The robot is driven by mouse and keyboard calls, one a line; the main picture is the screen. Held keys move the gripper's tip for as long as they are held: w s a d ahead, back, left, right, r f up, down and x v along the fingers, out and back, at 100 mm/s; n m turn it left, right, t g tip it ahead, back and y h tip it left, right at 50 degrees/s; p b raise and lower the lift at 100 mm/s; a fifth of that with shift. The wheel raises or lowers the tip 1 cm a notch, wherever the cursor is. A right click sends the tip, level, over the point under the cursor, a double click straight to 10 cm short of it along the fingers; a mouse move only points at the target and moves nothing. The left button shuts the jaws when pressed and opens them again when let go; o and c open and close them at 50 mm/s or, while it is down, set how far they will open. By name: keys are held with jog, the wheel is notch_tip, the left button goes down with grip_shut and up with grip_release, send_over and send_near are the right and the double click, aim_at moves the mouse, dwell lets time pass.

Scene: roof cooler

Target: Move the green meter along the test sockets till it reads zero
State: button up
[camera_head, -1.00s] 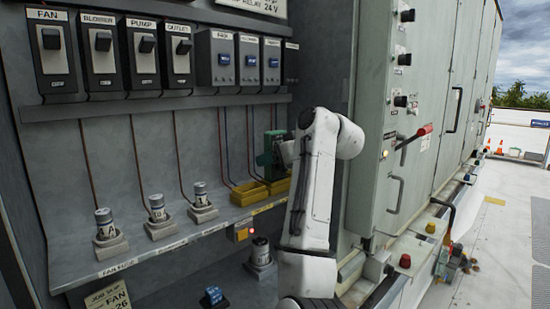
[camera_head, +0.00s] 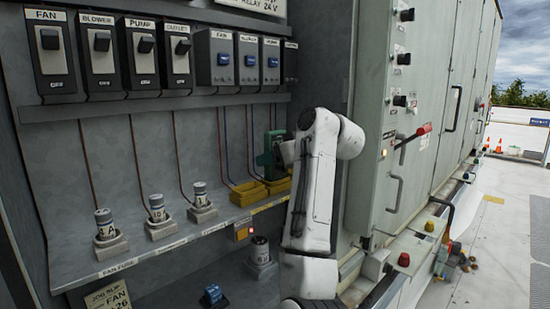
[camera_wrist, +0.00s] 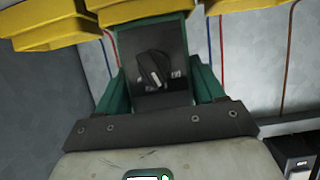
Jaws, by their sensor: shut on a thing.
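My arm hides any sockets further right.
Labelled switches (camera_head: 102,52) and blue-switched boxes (camera_head: 222,60) line the panel above. Fuses in grey holders (camera_head: 109,240) stand on the shelf's left. A cabinet (camera_head: 385,180) with protruding handles is close on the right. A small red light (camera_head: 251,229) glows below the shelf.

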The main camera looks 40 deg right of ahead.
jog(key=shift+f, duration=0.2)
dwell(0.3)
jog(key=o, duration=1.5)
jog(key=shift+c, duration=0.2)
jog(key=b+v, duration=0.1)
jog(key=v, duration=0.9)
jog(key=shift+s, duration=0.4)
jog(key=shift+r, duration=0.1)
